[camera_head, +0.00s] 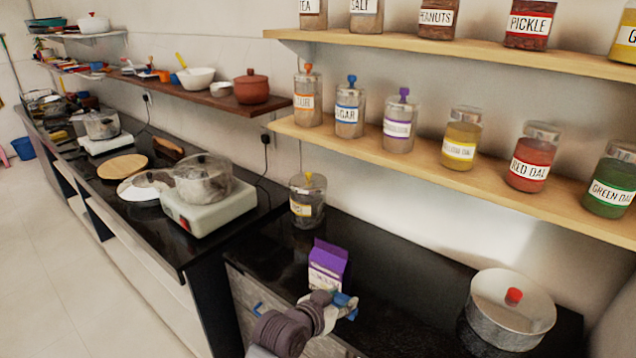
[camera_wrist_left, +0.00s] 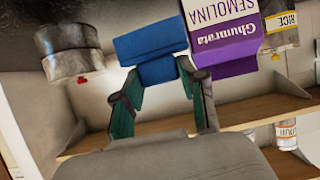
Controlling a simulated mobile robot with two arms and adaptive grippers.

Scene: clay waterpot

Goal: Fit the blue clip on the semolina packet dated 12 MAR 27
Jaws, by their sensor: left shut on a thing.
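The semolina packet (camera_head: 328,265), purple and white with a gabled purple top, stands upright on the black counter. It also shows upside down in the left wrist view (camera_wrist_left: 224,38), with "Ghumrata SEMOLINA" readable on its face; no date can be read. My left gripper (camera_head: 338,305) is shut on the blue clip (camera_head: 346,302), in front of the packet. In the left wrist view the clip (camera_wrist_left: 150,45) sits at the tips of the fingers (camera_wrist_left: 162,84), just beside the packet in the picture; I cannot tell whether they touch. My right gripper is not in view.
A steel pot with a red-knobbed lid (camera_head: 511,308) stands on the counter at right. A jar with a yellow knob (camera_head: 308,203) stands behind the packet. A shelf (camera_head: 420,160) of labelled jars hangs above. Counter between packet and pot is clear.

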